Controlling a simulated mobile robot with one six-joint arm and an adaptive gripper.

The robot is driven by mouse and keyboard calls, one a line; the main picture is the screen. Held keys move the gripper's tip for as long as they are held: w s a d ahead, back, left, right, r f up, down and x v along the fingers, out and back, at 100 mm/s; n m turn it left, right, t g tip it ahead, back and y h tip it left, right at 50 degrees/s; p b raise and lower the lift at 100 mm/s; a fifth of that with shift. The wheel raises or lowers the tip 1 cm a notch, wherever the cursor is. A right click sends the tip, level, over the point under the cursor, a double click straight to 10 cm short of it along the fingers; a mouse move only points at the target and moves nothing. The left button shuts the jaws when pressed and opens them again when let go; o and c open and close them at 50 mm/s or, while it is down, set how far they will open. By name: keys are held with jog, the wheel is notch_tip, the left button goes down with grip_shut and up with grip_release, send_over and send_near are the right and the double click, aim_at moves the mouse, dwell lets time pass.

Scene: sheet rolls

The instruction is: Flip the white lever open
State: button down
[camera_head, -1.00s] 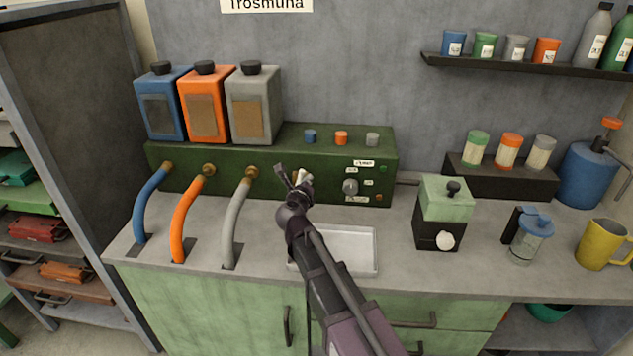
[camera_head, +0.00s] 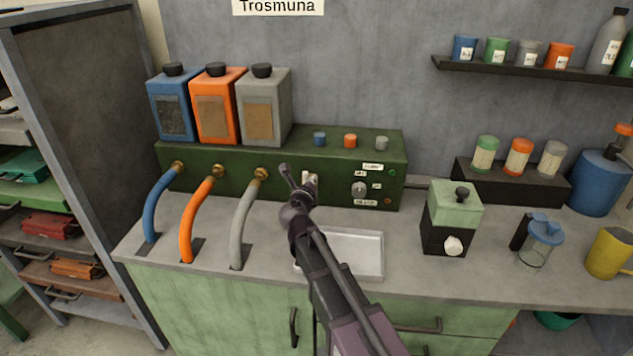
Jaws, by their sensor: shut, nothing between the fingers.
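The green machine (camera_head: 330,160) stands against the back wall on the counter. A small pale part, probably the white lever (camera_head: 309,179), shows on its front face just right of my gripper's tip. My gripper (camera_head: 288,170) is shut and empty, its dark fingers pointing up and left in front of the machine's face. It overlaps the lever's area in the picture, and I cannot tell whether it touches the lever. The lever's lower part is hidden behind my gripper and wrist.
A metal tray (camera_head: 358,255) lies on the counter below the machine. A grey hose (camera_head: 243,225) runs close on the left, beside orange and blue ones. A round knob (camera_head: 359,189) is right of the lever. A green-black grinder (camera_head: 450,220) stands further right.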

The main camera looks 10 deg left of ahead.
jog(key=s+d, duration=0.3)
jog(key=s, duration=0.6)
jog(key=shift+d, duration=0.15)
dwell(0.5)
dwell(0.5)
